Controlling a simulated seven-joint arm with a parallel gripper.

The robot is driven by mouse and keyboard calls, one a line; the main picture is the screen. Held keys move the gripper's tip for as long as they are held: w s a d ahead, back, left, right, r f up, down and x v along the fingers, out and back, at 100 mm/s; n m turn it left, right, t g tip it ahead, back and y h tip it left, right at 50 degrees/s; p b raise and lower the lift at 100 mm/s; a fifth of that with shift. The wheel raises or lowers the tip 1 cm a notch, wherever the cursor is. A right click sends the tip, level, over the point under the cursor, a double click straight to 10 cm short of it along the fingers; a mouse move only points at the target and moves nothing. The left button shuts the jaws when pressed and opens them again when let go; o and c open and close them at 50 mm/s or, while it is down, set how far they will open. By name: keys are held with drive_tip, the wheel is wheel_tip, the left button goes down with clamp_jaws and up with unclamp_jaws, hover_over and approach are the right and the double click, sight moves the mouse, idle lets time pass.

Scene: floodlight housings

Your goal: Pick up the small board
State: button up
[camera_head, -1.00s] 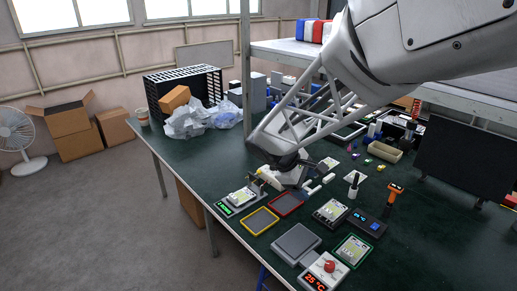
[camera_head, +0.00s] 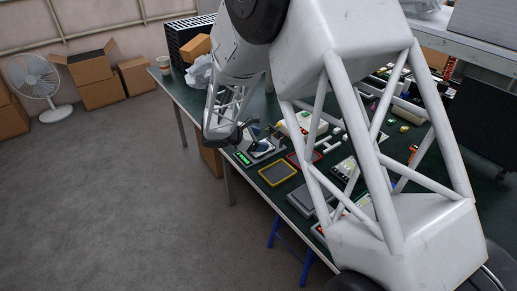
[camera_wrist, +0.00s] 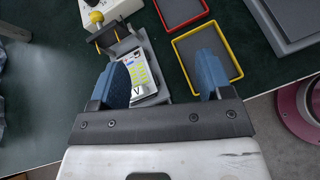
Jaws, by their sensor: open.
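The small board (camera_wrist: 140,77), white with yellow-green patches, lies in a grey fixture (camera_wrist: 129,45) in the wrist view. My gripper (camera_wrist: 163,80) is open above it, with its two blue fingers spread and nothing between them. The left finger covers part of the board, and the right finger is over the yellow-rimmed tray. In the head view my gripper (camera_head: 254,138) is over the fixture with the green display (camera_head: 243,159). The board is too small and covered to make out there.
The yellow-rimmed tray (camera_wrist: 183,45) and a red-rimmed tray (camera_wrist: 203,13) lie beside the fixture. A white device with a yellow knob (camera_wrist: 116,8) stands close to its far end. A grey flat unit (camera_wrist: 262,22) is at the right. The bench edge is close by.

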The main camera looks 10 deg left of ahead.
drive_tip(key=a+f+n+t, duration=0.1)
drive_tip(key=a+f, duration=0.1)
drive_tip(key=a, duration=0.1)
drive_tip(key=w+a+f+n+t, duration=0.1)
drive_tip(key=a+f, duration=0.2)
drive_tip(key=w+a+f+n, duration=0.1)
drive_tip(key=a+f+n, duration=0.1)
drive_tip(key=a, duration=0.1)
drive_tip(key=shift+a+f+t, duration=0.1)
drive_tip(key=shift+f+t, duration=0.2)
drive_tip(key=shift+t, duration=0.1)
drive_tip(key=shift+x, duration=1.3)
drive_tip(key=shift+x, duration=2.6)
drive_tip(key=shift+w, duration=0.1)
drive_tip(key=c, duration=1.1)
